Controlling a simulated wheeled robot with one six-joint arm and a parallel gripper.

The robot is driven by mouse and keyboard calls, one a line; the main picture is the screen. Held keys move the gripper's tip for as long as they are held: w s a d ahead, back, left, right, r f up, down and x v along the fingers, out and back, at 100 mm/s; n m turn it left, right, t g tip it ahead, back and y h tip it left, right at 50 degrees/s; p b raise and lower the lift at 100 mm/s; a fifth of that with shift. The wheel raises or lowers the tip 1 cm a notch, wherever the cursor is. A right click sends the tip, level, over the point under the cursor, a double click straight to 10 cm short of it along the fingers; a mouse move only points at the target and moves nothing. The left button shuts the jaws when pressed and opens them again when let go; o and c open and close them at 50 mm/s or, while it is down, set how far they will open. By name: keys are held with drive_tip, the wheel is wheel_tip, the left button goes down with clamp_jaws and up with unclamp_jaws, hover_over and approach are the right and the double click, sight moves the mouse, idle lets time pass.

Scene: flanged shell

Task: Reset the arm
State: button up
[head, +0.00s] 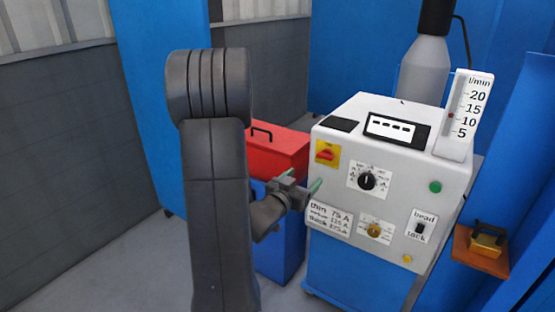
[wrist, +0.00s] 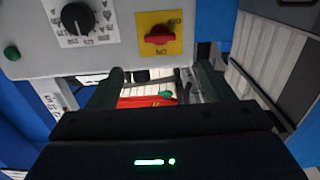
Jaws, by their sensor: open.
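My gripper (head: 298,186) is in front of the left edge of the white control box (head: 330,150) in the head view. Its two green-tipped fingers are apart with nothing between them. In the wrist view my gripper (wrist: 160,82) is also open, with the control box panel (wrist: 115,50) close by at the top. My dark grey arm stands large in the middle of the head view and hides part of what lies behind it.
The panel has a red switch on a yellow plate (head: 327,152), a black dial (head: 367,181) and a yellow knob (head: 375,230). A red toolbox (head: 280,150) stands behind my gripper. A flow gauge (head: 465,115) and a grey cylinder (head: 424,70) stand at the right. Floor shows at lower left.

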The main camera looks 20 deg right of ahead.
sight(324, 158)
drive_tip(key=p+x, duration=0.1)
drive_tip(key=x, duration=1.2)
drive_tip(key=shift+w+d, duration=0.2)
drive_tip(key=shift+w, duration=0.05)
drive_tip(key=shift+s, duration=0.1)
